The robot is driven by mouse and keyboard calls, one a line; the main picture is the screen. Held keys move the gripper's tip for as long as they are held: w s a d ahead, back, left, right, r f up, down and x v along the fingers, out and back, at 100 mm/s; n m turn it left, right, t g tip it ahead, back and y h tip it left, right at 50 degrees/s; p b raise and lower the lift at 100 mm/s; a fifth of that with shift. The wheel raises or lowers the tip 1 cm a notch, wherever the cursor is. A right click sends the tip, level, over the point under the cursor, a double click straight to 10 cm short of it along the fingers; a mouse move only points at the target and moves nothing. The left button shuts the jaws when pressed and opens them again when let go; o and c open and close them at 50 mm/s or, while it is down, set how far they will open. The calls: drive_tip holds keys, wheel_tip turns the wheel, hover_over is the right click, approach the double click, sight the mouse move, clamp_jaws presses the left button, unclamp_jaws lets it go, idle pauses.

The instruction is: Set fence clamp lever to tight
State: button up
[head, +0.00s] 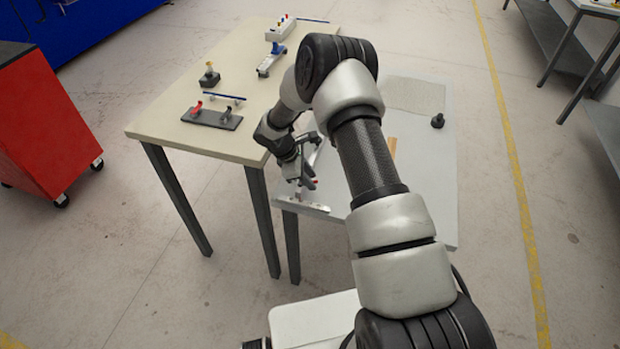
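My gripper (303,180) is low over the near left corner of the grey table (432,205), close to a pale metal bar (303,206) that looks like part of the fence. My arm covers much of this area. The gripper is small and partly hidden, so its finger opening and any contact cannot be made out. The clamp lever cannot be told apart clearly from the gripper here.
The grey table holds a black knob (437,121) and wooden strip (392,149). A red cabinet (45,125) stands left.

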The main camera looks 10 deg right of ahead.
drive_tip(key=shift+d+f, duration=0.15)
drive_tip(key=shift+f, duration=0.05)
clamp_jaws()
drive_tip(key=shift+f+m+b, duration=0.2)
drive_tip(key=shift+m+b, duration=0.2)
drive_tip(key=shift+b, duration=0.25)
drive_tip(key=shift+s+m+g+b, duration=0.1)
drive_tip(key=shift+m+g+b, duration=0.3)
drive_tip(key=shift+b, duration=0.15)
drive_tip(key=shift+s+a+r+m+g+b, duration=0.3)
drive_tip(key=shift+m+g+b, duration=0.15)
drive_tip(key=shift+m, duration=0.35)
unclamp_jaws()
